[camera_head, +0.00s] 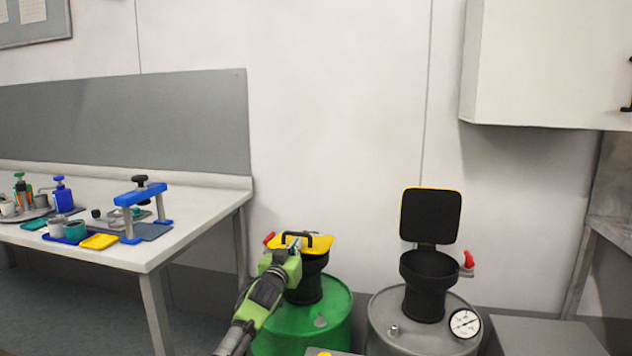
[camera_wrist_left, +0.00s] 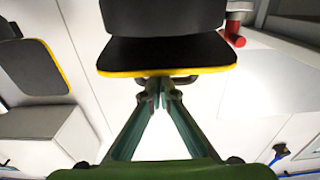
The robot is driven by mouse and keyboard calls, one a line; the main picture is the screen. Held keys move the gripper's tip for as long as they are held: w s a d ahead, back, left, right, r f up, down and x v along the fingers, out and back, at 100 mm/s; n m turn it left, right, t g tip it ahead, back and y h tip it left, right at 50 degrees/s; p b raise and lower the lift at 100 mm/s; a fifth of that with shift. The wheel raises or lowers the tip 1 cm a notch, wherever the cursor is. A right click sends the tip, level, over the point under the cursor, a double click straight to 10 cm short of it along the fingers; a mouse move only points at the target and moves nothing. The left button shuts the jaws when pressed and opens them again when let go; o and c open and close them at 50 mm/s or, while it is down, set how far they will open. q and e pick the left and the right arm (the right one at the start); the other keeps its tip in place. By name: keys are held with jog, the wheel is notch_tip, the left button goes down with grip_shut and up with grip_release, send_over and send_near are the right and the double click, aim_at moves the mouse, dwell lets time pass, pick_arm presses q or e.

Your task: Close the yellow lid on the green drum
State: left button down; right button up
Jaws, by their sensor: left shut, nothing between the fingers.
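The green drum (camera_head: 322,322) stands at lower centre in the head view, with a black funnel neck (camera_head: 308,285) on top. Its yellow lid (camera_head: 320,243) with a black handle (camera_head: 284,240) lies over the neck. In the left wrist view the lid's dark underside (camera_wrist_left: 165,54) and yellow edge show beside the funnel (camera_wrist_left: 165,16), so the lid looks partly open. My left gripper (camera_head: 296,246) is shut and empty, its fingertips (camera_wrist_left: 160,84) close to the handle; whether they touch it I cannot tell. My right gripper is not in view.
A grey drum (camera_head: 405,335) with its black lid (camera_head: 431,215) standing open is to the right, with a gauge (camera_head: 465,324). A white table (camera_head: 190,235) with tools and small trays stands left. A grey box (camera_head: 545,337) is at lower right.

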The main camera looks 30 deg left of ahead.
pick_arm(q)
jog(key=shift+s+f, duration=0.1)
jog(key=shift+f, duration=0.2)
dwell(0.4)
dwell(0.4)
jog(key=v, duration=1.2)
